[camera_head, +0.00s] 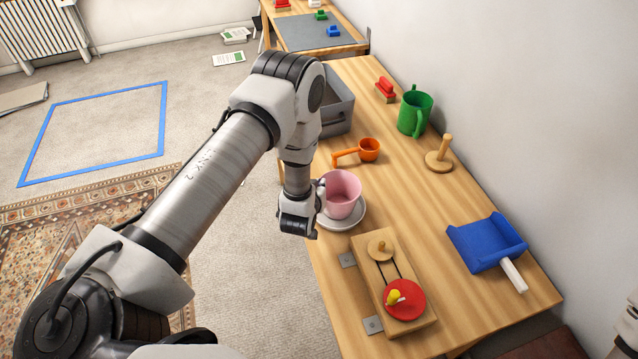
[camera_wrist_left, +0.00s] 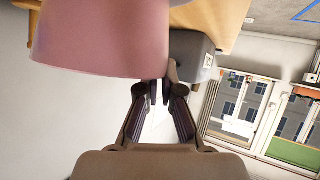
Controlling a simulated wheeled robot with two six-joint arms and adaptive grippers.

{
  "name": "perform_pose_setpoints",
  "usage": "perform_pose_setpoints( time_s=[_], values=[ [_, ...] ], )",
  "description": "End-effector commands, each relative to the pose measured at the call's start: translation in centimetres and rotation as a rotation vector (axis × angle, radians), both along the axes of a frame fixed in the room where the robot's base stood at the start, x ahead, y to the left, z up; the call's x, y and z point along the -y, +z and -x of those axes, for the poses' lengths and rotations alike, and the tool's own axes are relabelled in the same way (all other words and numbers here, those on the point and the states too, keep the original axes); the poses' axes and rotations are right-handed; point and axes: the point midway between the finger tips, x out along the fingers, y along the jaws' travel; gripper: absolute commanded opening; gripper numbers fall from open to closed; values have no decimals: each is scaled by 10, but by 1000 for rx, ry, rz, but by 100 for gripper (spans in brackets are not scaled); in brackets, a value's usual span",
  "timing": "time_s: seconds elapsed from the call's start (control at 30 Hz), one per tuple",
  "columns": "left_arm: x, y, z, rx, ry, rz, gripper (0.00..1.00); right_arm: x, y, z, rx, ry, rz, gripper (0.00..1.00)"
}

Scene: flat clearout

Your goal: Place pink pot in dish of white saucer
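The pink pot (camera_head: 343,192) stands upright over the white saucer (camera_head: 352,224), near the left edge of the wooden table. Whether its base touches the saucer cannot be told. My left gripper (camera_head: 317,192) is at the pot's left side. In the left wrist view its fingers (camera_wrist_left: 157,88) are close together, with a narrow gap, right at the pink pot (camera_wrist_left: 105,38). They appear shut on its handle, which is mostly hidden. The saucer does not show in that view. My right gripper is not in view.
A grey crate (camera_head: 338,106) and an orange ladle-like cup (camera_head: 369,149) stand beyond the pot. A board with a red disc (camera_head: 408,303) lies in front. A green mug (camera_head: 415,110), wooden peg stand (camera_head: 439,161) and blue dustpan (camera_head: 484,241) are to the right. The table centre is clear.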

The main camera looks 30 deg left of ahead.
Motion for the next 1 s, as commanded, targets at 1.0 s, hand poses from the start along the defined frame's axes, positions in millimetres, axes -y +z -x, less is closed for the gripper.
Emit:
perform_pose_setpoints(
  time_s=[1.0],
  values=[
    [27, 46, 85, -1, -2, -1, 31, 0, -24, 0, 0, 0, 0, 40]
  ],
)
